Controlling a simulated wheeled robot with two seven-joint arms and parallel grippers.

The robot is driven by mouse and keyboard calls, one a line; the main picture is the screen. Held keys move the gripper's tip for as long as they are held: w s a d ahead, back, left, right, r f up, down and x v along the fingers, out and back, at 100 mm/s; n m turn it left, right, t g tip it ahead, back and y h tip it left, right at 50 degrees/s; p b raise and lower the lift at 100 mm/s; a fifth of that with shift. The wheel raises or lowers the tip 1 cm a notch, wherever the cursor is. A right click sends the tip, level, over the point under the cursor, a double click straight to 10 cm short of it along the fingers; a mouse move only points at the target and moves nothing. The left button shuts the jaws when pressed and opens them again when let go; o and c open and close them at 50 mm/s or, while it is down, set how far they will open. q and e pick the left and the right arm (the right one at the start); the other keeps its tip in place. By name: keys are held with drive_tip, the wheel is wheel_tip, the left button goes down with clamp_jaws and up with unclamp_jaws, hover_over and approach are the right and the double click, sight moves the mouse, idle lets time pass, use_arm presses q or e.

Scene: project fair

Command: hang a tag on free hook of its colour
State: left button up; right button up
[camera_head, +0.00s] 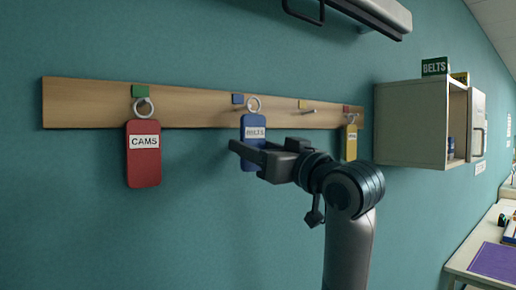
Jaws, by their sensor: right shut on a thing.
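A wooden rail (75,104) on the teal wall has green, blue, yellow and red colour marks. My right gripper (246,155) is shut on a blue tag (254,128), which hangs upright at the rail. Its ring (253,104) is beside the blue mark (238,99); I cannot tell whether it is around the hook. A red tag (144,168) reading CAMS hangs under the green mark (140,90). A yellow tag (350,148) hangs under the red mark (346,108). The hook (308,112) at the yellow mark (302,103) is bare. My left gripper is out of view.
A wall cabinet (408,125) with its door open stands out right of the rail, with a green BELTS sign (435,66) on top. A grey unit (385,14) juts out above. A table with a purple item (495,262) is at the lower right.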

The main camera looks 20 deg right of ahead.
drive_tip(key=shift+w+a+f, duration=0.2)
drive_tip(key=shift+w, duration=0.4)
drive_tip(key=shift+w+a+f, duration=0.15)
drive_tip(key=shift+w+a, duration=0.05)
drive_tip(key=shift+w, duration=0.35)
drive_tip(key=shift+w+a+f, duration=0.2)
drive_tip(key=shift+w, duration=0.4)
drive_tip(key=o, duration=0.9)
drive_tip(key=shift+c, duration=0.2)
drive_tip(key=shift+s+b, duration=0.1)
drive_tip(key=shift+b, duration=0.2)
drive_tip(key=b+v, duration=0.8)
drive_tip(key=v, duration=0.9)
